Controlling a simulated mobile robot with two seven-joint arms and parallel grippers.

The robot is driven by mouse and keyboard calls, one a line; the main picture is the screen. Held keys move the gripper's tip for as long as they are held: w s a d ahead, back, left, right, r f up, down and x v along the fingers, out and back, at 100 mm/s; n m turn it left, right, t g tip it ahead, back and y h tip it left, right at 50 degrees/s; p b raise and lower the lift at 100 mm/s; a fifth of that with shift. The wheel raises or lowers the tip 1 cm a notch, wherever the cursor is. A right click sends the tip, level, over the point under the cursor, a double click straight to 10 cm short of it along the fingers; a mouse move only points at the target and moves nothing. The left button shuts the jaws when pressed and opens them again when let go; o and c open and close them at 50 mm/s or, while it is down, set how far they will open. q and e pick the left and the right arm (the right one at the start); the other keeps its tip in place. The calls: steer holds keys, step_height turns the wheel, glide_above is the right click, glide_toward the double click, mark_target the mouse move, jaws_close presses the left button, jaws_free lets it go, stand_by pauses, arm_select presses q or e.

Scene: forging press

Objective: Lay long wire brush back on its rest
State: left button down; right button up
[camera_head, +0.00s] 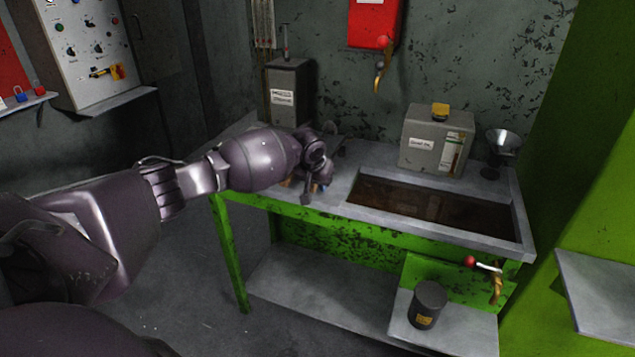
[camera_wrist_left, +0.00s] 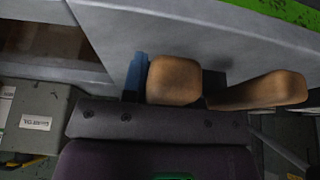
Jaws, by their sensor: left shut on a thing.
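My left arm reaches in from the left, and my left gripper (camera_head: 314,190) is over the left end of the green-framed bench (camera_head: 370,226), close to its grey top. It also shows in the left wrist view (camera_wrist_left: 213,88), with tan fingers in front of the bench top. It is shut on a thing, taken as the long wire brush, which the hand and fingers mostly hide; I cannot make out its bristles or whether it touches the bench. A blue piece (camera_wrist_left: 136,76) shows beside one finger. The rest cannot be picked out. My right gripper is not in view.
A dark sunken basin (camera_head: 430,205) fills the bench's right part. A grey can (camera_head: 437,140) and a funnel (camera_head: 503,145) stand behind it, and a dark grey box (camera_head: 290,92) at the back left. A black canister (camera_head: 427,305) stands low in front.

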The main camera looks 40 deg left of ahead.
arm_select(q)
steer(key=shift+f, duration=0.35)
steer(key=c, duration=0.8)
jaws_free()
